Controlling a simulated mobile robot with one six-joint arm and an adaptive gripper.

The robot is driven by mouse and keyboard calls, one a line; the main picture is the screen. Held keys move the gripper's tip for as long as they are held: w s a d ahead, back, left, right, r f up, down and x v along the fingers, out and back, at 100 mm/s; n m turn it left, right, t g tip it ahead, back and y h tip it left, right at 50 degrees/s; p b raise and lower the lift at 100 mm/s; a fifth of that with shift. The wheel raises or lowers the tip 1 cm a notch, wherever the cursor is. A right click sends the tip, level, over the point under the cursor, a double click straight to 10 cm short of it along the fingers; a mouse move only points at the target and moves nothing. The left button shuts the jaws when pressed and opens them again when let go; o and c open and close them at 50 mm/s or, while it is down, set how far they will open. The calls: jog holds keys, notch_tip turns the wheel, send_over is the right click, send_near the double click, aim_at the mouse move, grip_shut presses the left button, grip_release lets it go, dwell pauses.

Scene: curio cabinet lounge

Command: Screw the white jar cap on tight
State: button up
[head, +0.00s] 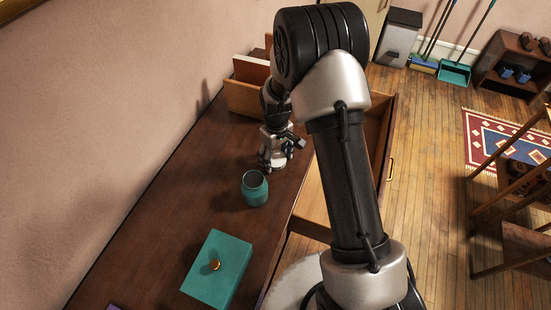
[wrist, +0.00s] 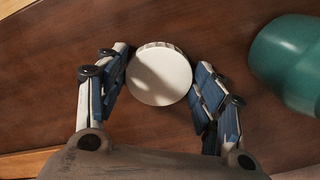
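A round white jar cap (wrist: 159,75) lies flat side up between the two fingers of my gripper (wrist: 162,70) in the wrist view. The fingers are spread apart, one on each side of the cap, very close to its rim; firm contact cannot be made out. In the head view my gripper (head: 281,153) points down over the dark wooden top, with the cap (head: 278,164) low between its fingers. A teal jar (head: 255,188) stands upright with its mouth open, just nearer than the gripper. Part of the jar (wrist: 290,62) shows at the right of the wrist view.
A teal box (head: 219,268) with a gold knob sits nearer on the same wooden top (head: 165,215). An open drawer (head: 376,128) juts out on the right. A wooden box (head: 243,98) stands at the far end. The wall runs along the left.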

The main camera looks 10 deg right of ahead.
aim_at(276, 159)
jog(key=shift+c, duration=1.4)
notch_tip(276, 159, up, 20)
jog(key=p, duration=0.6)
jog(key=shift+o, duration=1)
jog(key=c, duration=0.9)
jog(key=s+a+f, duration=0.1)
jog(key=s+a, duration=0.2)
jog(key=s+a+f+b, duration=0.1)
jog(key=s+a, duration=0.2)
jog(key=s, duration=0.1)
jog(key=s+a+f, duration=0.2)
jog(key=s+a, duration=0.1)
jog(key=shift+s+b, duration=0.4)
